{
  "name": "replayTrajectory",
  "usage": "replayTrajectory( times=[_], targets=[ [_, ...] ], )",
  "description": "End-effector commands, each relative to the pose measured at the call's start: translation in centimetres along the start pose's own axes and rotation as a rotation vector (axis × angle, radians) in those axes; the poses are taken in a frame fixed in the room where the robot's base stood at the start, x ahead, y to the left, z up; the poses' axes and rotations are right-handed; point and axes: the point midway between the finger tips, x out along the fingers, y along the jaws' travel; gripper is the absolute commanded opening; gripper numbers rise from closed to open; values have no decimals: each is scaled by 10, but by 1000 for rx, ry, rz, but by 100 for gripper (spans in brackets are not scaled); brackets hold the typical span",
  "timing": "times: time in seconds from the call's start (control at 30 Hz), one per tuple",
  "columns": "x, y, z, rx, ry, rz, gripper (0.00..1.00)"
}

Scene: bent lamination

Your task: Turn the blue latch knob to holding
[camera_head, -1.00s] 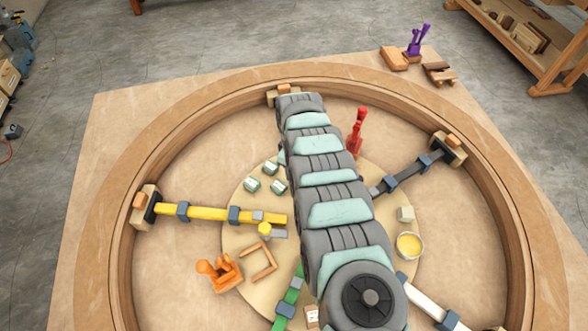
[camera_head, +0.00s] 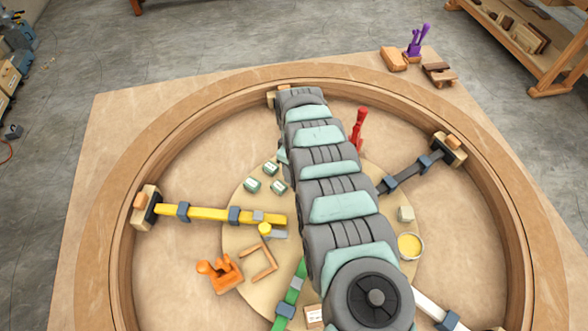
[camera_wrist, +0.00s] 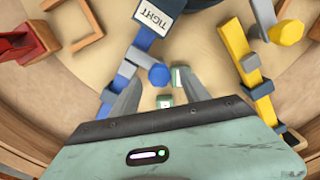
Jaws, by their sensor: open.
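In the wrist view the blue latch knob (camera_wrist: 159,75) is a round blue cap beside a blue clamp bar (camera_wrist: 143,40) with a grey block on it. A plate reading TIGHT (camera_wrist: 156,15) is at the bar's upper end. My gripper (camera_wrist: 161,81) is open and empty, with one finger to each side of the knob in the picture. I cannot tell how far above the knob the fingertips are, and no contact is clear. In the head view my arm hides the blue bar, its knob and my gripper.
A yellow bar (camera_wrist: 243,65) with a yellow knob (camera_wrist: 286,33) lies to the right in the wrist view. A red clamp (camera_wrist: 25,45) is at upper left. Small pale green-topped blocks (camera_wrist: 165,101) lie below the knob.

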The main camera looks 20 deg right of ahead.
Motion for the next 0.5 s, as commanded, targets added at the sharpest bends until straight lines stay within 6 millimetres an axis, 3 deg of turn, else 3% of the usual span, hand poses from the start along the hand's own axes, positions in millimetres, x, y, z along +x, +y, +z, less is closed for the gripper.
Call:
replayTrajectory(
  times=[0.5],
  targets=[
    [-80,1,0,-1,0,4,54]
  ],
)
